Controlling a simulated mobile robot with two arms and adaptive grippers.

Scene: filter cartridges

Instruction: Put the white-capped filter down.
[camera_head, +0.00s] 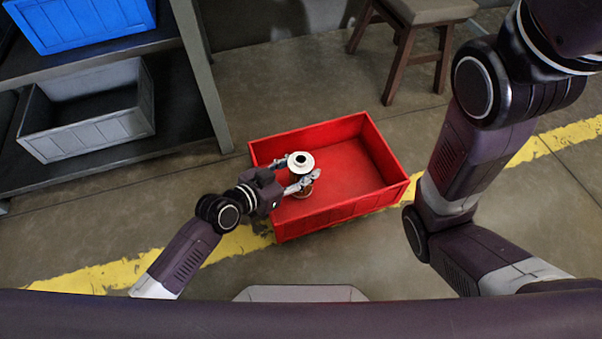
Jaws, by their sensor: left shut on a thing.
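The white-capped filter (301,161) shows its round white cap with a dark centre hole. A brownish lower part of it shows below the gripper's fingers. My left gripper (298,176) is shut on this filter, over the left part of the red crate (340,212). The filter looks upright. I cannot tell whether its base touches the crate's floor. The rest of the crate's floor that I see is bare. My right arm stands at the right, and its gripper is out of view.
A dark shelf unit (205,75) at the left holds a blue crate (95,35) above and a grey crate (95,130) below. A wooden stool (405,45) stands behind. A yellow stripe (90,278) crosses the concrete floor.

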